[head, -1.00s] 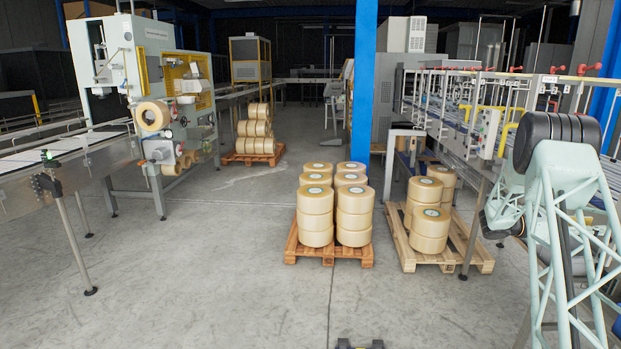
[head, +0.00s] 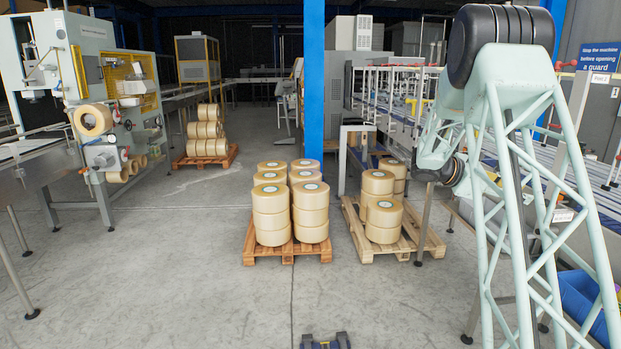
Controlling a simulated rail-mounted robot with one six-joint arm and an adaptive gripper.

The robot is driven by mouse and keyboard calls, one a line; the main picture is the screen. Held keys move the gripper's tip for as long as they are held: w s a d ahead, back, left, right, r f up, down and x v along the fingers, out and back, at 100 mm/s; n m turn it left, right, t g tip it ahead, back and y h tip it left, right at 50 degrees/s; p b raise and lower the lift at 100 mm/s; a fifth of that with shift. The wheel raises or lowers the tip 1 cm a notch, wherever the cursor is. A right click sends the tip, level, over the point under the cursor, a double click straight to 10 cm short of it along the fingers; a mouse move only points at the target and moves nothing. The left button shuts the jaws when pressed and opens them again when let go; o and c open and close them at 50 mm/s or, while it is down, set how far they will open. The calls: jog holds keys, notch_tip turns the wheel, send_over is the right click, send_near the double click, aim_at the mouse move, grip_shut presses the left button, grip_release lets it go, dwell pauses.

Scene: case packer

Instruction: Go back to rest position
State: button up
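My arm stands at the right of the head view, with its pale green lattice link upright and a black joint at the top. A shorter pale green part with a dark end reaches down and to the left from this joint, in front of the conveyor. My gripper itself does not show; its fingers are either hidden behind my arm or outside the picture. I see nothing held.
Tape rolls (head: 271,213) stand stacked on a pallet (head: 258,255) ahead, with another loaded pallet (head: 364,246) beside it. A taping machine (head: 88,80) is at left, a conveyor (head: 399,120) at right, a blue post (head: 314,70) between.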

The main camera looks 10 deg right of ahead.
jog(key=s+a+r+m+t+y+b, duration=0.1)
jog(key=s+a+r+m+y, duration=0.1)
jog(key=s+a, duration=0.65)
jog(key=s+a+r+m+t+y+b, duration=0.15)
jog(key=s+a, duration=0.25)
jog(key=a, duration=0.9)
jog(key=s+a+r+m+y+b, duration=0.1)
jog(key=s+a+r+m+y, duration=0.15)
jog(key=s+a, duration=0.55)
jog(key=s+a+f+m+t+y+b, duration=0.1)
jog(key=s+a+f+m+y, duration=0.1)
jog(key=s+a, duration=0.5)
jog(key=s+a+f+m+t+y+b, duration=0.1)
jog(key=s+a, duration=0.6)
jog(key=a, duration=0.9)
jog(key=s+a+f+m+t+y+b, duration=0.1)
jog(key=s+a+f+y, duration=0.4)
jog(key=a, duration=0.6)
jog(key=s+m+t, duration=0.1)
jog(key=s+t, duration=0.1)
jog(key=shift+s+a+f+m, duration=0.15)
jog(key=shift+s+a+m, duration=0.15)
jog(key=shift+s+a, duration=0.1)
jog(key=shift+w, duration=0.1)
